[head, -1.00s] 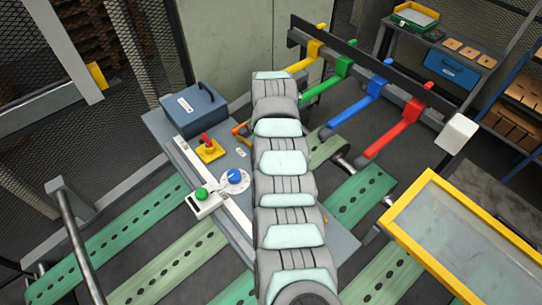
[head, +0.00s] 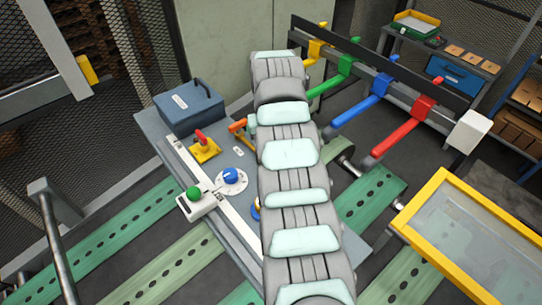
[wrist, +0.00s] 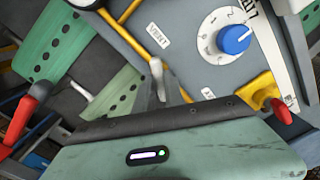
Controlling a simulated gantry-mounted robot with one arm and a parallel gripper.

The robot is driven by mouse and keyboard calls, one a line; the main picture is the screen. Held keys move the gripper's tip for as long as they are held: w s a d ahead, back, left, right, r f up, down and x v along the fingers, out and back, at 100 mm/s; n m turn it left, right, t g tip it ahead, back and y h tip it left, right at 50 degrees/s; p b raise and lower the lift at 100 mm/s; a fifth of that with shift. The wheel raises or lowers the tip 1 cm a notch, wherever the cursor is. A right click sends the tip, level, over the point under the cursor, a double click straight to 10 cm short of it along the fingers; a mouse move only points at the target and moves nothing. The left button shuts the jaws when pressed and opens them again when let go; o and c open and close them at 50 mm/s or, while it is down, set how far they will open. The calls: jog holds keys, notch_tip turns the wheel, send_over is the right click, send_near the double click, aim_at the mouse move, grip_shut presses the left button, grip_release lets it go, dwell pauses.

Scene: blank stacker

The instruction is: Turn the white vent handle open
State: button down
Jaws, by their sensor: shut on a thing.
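The white vent handle (wrist: 156,72) stands up as a narrow pale lever in the middle of the wrist view, beside a white label that appears to read VENT (wrist: 158,36). My gripper (wrist: 161,95) is shut on this handle; its body fills the bottom of that view and hides the lower part of the handle. A grey finger shows just right of the handle. In the head view my arm hides both the gripper and the handle.
A blue dial (wrist: 235,39) and a red switch (wrist: 278,109) on a yellow plate sit close by. A yellow pipe (wrist: 130,10) and an orange handle (head: 238,126) are near my arm. A blue box (head: 189,107) and green knob (head: 193,193) share the grey panel (head: 152,128).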

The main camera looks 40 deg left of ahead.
jog(key=n+b, duration=0.2)
jog(key=n, duration=0.3)
jog(key=shift+n+b, duration=0.3)
jog(key=shift+n, duration=0.1)
dwell(0.4)
jog(key=c, duration=1.4)
grip_release()
jog(key=shift+c, duration=0.2)
jog(key=shift+r, duration=0.15)
notch_tip(320, 180, up, 11)
jog(key=shift+f, duration=0.2)
